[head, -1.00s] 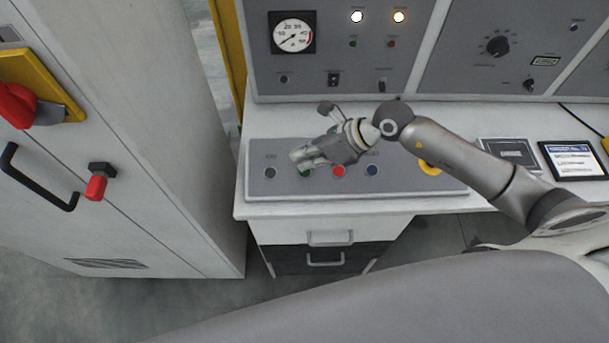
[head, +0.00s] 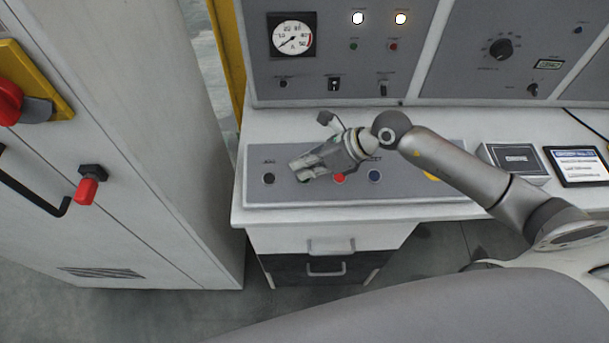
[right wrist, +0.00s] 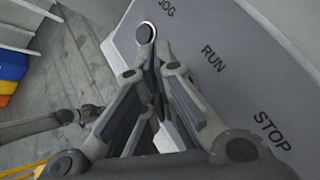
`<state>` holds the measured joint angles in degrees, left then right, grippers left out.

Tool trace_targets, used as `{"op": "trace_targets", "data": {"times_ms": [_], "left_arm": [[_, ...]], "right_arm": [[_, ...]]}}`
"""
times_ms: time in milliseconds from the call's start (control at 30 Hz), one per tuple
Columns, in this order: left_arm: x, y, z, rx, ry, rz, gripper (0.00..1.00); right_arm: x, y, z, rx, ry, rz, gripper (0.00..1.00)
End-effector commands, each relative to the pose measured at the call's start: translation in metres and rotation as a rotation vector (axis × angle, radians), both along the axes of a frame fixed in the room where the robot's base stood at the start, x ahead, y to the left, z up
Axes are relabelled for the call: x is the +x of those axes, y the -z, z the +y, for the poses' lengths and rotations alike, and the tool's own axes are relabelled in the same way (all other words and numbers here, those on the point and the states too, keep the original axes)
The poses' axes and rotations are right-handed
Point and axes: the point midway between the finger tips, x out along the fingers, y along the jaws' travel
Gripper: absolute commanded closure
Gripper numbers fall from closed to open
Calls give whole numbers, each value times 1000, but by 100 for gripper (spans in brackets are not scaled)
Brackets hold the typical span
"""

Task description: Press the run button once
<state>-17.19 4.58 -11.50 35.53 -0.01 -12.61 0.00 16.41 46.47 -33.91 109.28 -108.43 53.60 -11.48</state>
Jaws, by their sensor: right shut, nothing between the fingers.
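The sloped grey button panel (head: 420,197) holds a row of buttons. A dark button (head: 268,179) sits at its left end and shows in the right wrist view (right wrist: 146,33) beside the label JOG. The green run button (head: 305,180) is mostly covered by my right gripper (head: 296,172); only a sliver shows. In the right wrist view the RUN label (right wrist: 213,59) is visible, but its button is hidden behind the fingers. My right gripper is shut and empty, tips low over the panel; contact with the button cannot be told. My left gripper is out of view.
The red button (head: 339,178) and blue button (head: 375,177) lie to the right, beneath and beside the wrist. An upright panel (head: 440,40) with gauge and lit lamps stands behind. A white cabinet (head: 150,190) stands at left.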

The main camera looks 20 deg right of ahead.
Motion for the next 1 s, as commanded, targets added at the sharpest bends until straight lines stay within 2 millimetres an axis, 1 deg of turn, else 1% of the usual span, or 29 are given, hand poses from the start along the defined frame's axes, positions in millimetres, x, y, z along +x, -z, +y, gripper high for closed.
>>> {"op": "trace_targets", "data": {"times_ms": [767,1000], "left_arm": [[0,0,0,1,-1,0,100],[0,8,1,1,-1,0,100]], "right_arm": [[0,0,0,0,0,0,100],[1,8,-1,-1,1,0,100]]}}
